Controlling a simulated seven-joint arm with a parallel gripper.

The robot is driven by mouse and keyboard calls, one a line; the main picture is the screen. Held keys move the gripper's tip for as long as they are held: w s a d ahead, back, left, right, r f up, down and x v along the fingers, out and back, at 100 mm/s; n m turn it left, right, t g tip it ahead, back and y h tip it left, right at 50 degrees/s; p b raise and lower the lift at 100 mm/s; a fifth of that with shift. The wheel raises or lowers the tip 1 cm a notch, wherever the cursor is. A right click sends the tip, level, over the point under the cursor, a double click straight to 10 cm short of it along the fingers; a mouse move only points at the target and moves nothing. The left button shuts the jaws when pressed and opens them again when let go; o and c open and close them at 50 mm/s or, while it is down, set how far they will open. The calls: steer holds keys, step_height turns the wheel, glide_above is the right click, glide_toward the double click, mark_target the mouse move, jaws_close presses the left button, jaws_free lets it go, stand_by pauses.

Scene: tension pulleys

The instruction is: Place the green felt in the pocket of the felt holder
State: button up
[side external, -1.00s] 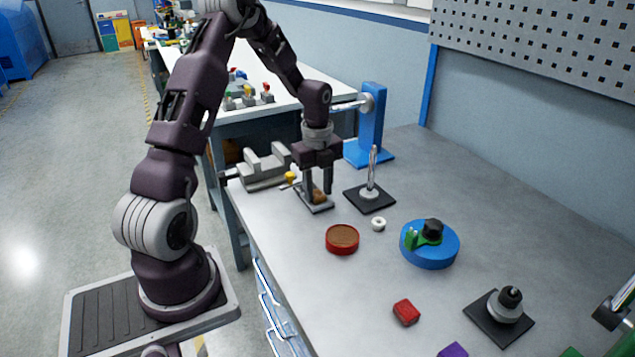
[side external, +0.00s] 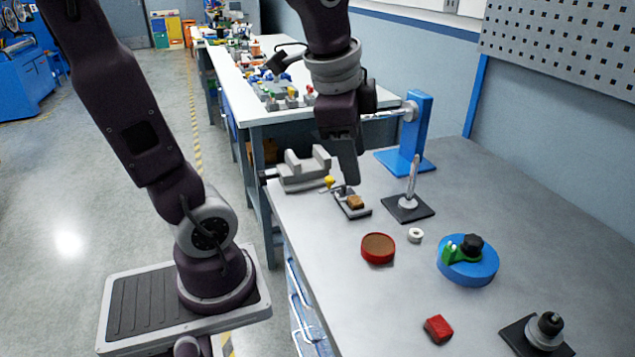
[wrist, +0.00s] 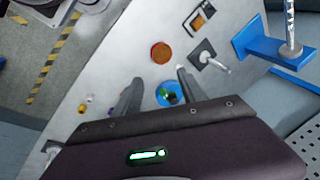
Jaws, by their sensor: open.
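My gripper (side external: 350,178) is above and just behind a small dark plate (side external: 341,198) with a brown block (side external: 355,202) on it. I cannot tell whether this plate is the felt holder. In the wrist view my gripper (wrist: 158,76) is open, its two fingers apart with nothing between them. The plate with the brown block (wrist: 202,18) is near the top of that view. A green piece (side external: 455,254) sits on a blue disc (side external: 468,275) beside a black knob (side external: 472,243). I cannot make out any separate green felt.
A red round dish (side external: 378,250) with brown inside, a white ring (side external: 416,235) and a red block (side external: 438,328) lie on the bench. A post on a black base (side external: 410,208) and a blue stand (side external: 404,160) stand to the right. A grey fixture (side external: 303,170) is behind left.

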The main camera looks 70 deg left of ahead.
steer(key=s+d+f+n+t+h, duration=0.1)
steer(key=s+d+n+t, duration=0.1)
steer(key=s+d+n, duration=0.3)
steer(key=s+n, duration=0.1)
steer(key=s, duration=0.3)
steer(key=shift+d+n, duration=0.2)
steer(key=shift+n, duration=0.1)
steer(key=shift+w, duration=0.1)
steer(key=shift+c, duration=0.4)
